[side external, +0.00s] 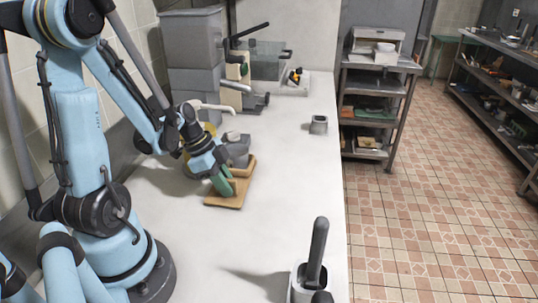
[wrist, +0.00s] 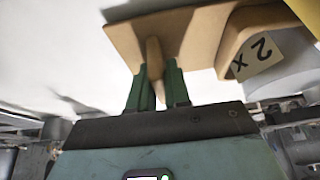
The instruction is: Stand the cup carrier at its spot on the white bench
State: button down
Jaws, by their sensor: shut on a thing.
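The cup carrier (side external: 226,200) is tan wood, with a flat base and a raised part behind. In the wrist view the cup carrier (wrist: 192,40) shows a label reading "2 x" (wrist: 257,57) on its raised part. My gripper (side external: 220,183) is shut on the carrier's thin upright grip; its green fingers (wrist: 160,84) lie on either side of this piece. A grey object (side external: 237,147) shows at the raised part; I cannot tell whether it sits in the carrier. The carrier is over the white bench (side external: 288,150); I cannot tell whether its base touches.
A grey machine (side external: 192,50) stands at the back left of the bench. A small grey block (side external: 319,124) stands near the right edge. A grey holder with a dark upright handle (side external: 316,250) stands at the front right. The middle of the bench is clear.

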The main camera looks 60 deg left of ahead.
jog(key=shift+f, duration=0.25)
dwell(0.6)
jog(key=c, duration=1)
grip_release()
jog(key=shift+r, duration=0.1)
jog(key=v, duration=1.2)
jog(key=w+d+n+t+y, duration=0.1)
jog(key=w+d+n, duration=0.2)
jog(key=d, duration=0.4)
jog(key=w+d+r+n+t+y, duration=0.1)
jog(key=w+d+n+t+y, duration=0.1)
jog(key=d+n, duration=0.4)
jog(key=shift+w+d+r+t, duration=0.3)
jog(key=shift+w+d, duration=0.45)
jog(key=shift+d, duration=0.15)
